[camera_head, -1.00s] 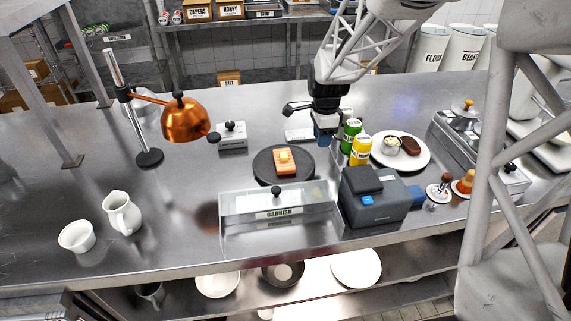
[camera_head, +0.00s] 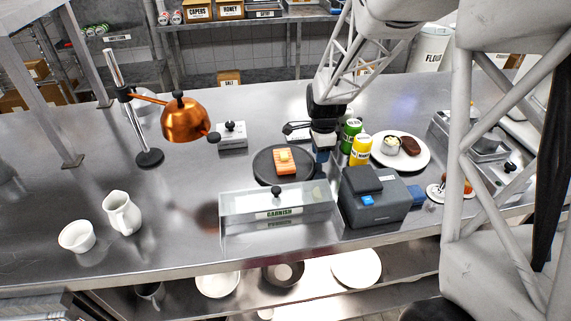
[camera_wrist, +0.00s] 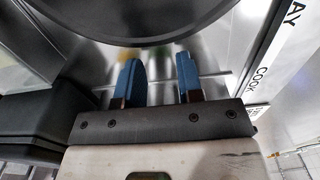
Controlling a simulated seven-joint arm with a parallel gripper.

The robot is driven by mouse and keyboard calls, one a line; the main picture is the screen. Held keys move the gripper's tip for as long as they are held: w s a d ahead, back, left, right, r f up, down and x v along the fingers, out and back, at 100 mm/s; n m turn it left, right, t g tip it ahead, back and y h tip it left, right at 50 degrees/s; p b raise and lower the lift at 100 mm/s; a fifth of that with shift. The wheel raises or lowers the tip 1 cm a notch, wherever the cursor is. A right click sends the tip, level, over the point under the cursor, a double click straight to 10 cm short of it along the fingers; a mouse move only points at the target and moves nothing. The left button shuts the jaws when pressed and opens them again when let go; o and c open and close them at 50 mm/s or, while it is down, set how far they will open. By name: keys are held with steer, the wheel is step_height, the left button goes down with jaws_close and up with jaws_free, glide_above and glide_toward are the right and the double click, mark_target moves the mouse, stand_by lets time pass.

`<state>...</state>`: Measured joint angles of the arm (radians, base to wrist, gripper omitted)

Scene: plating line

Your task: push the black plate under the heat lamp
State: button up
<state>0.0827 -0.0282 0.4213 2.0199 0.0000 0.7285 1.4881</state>
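The black plate (camera_head: 263,168) lies flat on the steel counter, with an orange salmon-like piece (camera_head: 287,166) and a small yellow topping on it. The copper heat lamp (camera_head: 184,122) hangs from its stand to the left of and behind the plate. My gripper (camera_head: 322,155) is low at the plate's right edge, pointing down. In the wrist view its two blue fingers (camera_wrist: 161,75) are apart with nothing between them, and the dark plate (camera_wrist: 140,12) shows just beyond their tips. I cannot tell whether they touch the plate.
The clear garnish box (camera_head: 275,205) stands in front of the plate. A dark printer (camera_head: 372,203) and green and yellow bottles (camera_head: 361,150) crowd my gripper's right. A small metal box (camera_head: 232,138) is behind. The counter below the lamp is clear; a white jug (camera_head: 122,213) stands front left.

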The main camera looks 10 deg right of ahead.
steer(key=shift+f, duration=0.35)
stand_by(0.7)
steer(key=shift+r, duration=0.15)
stand_by(0.7)
steer(key=shift+a, duration=0.15)
